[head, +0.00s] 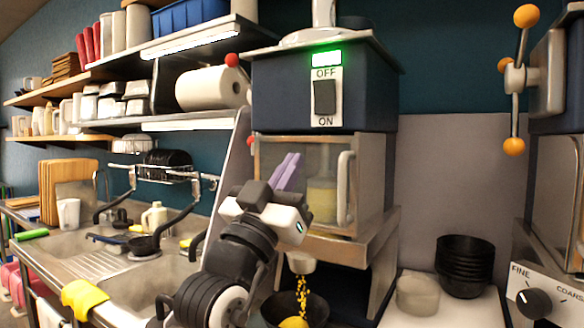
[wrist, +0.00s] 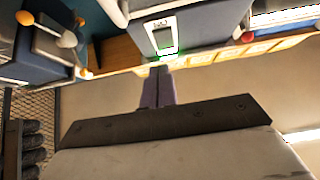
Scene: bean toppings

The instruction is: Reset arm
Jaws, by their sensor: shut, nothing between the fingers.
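My gripper (head: 288,172) is raised in front of the bean machine's glass-fronted compartment (head: 325,185). Its two purple fingers are together with nothing between them. In the wrist view the purple fingers (wrist: 158,88) also lie side by side and empty. My dark arm runs up from the bottom of the head view to the gripper. Whether the fingers touch the glass cannot be told.
The machine's switch (head: 325,97) sits below a lit green light. Yellow bits fall from a white spout (head: 301,263) into a dark bowl (head: 318,308). Stacked black bowls (head: 465,265) stand right. A sink (head: 140,285) and shelves are left.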

